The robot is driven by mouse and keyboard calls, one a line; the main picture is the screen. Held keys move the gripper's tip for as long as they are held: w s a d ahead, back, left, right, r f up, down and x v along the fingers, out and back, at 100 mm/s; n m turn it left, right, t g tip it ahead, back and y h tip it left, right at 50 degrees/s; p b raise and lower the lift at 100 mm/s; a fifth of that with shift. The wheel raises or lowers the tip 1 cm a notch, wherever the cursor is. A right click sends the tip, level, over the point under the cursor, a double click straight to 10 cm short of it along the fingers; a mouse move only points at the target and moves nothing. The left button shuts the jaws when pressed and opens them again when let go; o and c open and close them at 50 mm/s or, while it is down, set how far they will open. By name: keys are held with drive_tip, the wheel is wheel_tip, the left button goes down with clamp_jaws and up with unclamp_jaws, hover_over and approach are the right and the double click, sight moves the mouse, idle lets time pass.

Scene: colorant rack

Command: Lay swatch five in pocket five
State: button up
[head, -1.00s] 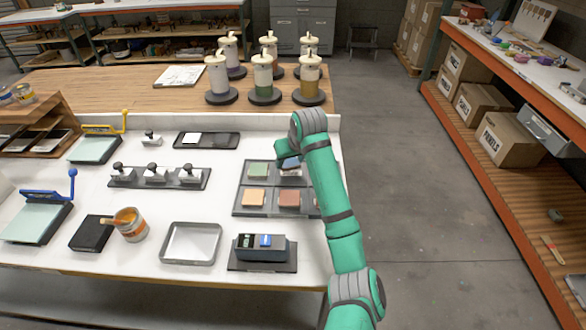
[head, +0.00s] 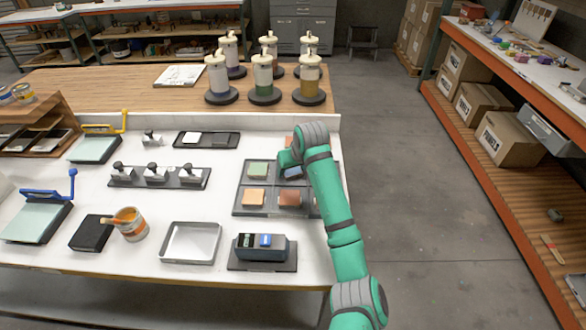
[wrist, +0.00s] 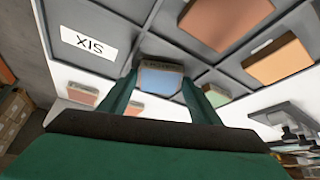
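My gripper (wrist: 160,82) has its two green fingers on either side of a blue swatch (wrist: 160,81), which I take as swatch five. The fingertips appear to press on its edges. In the head view the swatch (head: 292,172) shows just below my gripper (head: 291,163), at the back middle of the grey pocket tray (head: 262,215). It is over or in the pocket beside the empty pocket labelled SIX (wrist: 85,42). I cannot tell whether it rests on the pocket floor. The pocket's own label is not readable.
A green swatch (head: 257,170), an orange swatch (head: 254,197) and a reddish-brown swatch (head: 289,198) lie in neighbouring pockets. My arm hides the tray's right side. Pink swatches (wrist: 83,94) lie beyond the tray. A blue device (head: 262,247) stands in front.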

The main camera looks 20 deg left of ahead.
drive_tip(key=v, duration=1.2)
drive_tip(key=shift+r, duration=0.15)
drive_tip(key=shift+w+d, duration=0.1)
